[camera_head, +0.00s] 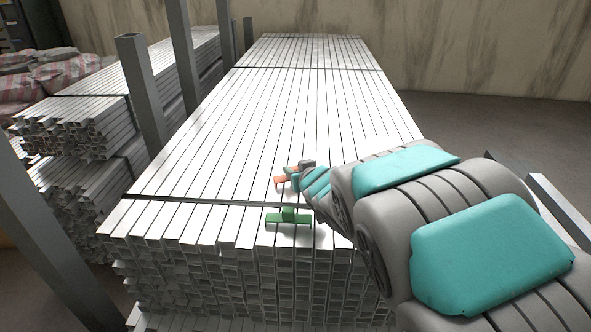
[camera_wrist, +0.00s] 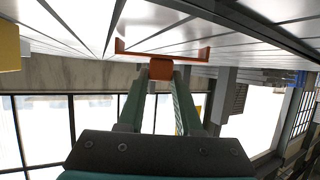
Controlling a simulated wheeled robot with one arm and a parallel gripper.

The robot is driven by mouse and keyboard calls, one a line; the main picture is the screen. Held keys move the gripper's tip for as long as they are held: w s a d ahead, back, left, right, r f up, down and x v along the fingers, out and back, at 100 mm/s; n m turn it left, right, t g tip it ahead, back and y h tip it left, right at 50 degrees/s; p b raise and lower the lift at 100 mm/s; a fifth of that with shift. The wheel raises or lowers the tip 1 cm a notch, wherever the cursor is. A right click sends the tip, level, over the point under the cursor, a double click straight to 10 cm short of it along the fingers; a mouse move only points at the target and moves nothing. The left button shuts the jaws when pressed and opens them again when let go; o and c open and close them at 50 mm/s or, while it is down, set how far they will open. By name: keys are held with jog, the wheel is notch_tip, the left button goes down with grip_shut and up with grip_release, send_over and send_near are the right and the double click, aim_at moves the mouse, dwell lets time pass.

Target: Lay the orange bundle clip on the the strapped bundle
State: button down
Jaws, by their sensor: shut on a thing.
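The strapped bundle (camera_head: 270,120) is a large stack of pale metal square tubes with dark straps across it. Its top surface also shows along the top of the wrist view (camera_wrist: 215,50). My gripper (camera_head: 293,175) is shut on the orange bundle clip (camera_head: 280,182), over the near part of the bundle just beyond the near strap. In the wrist view the green fingers of my gripper (camera_wrist: 160,75) pinch the stem of the orange clip (camera_wrist: 160,68), and its wide bracket faces the tubes. I cannot tell whether the clip touches them. My arm hides the bundle's right near side.
A green clip (camera_head: 289,217) sits on the bundle near its front end, nearer than the orange clip. Grey upright posts (camera_head: 142,95) stand along the left, with more tube stacks (camera_head: 75,125) behind them. The bundle's far top is clear.

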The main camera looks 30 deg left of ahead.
jog(key=shift+f, duration=0.2)
jog(key=c, duration=0.5)
grip_release()
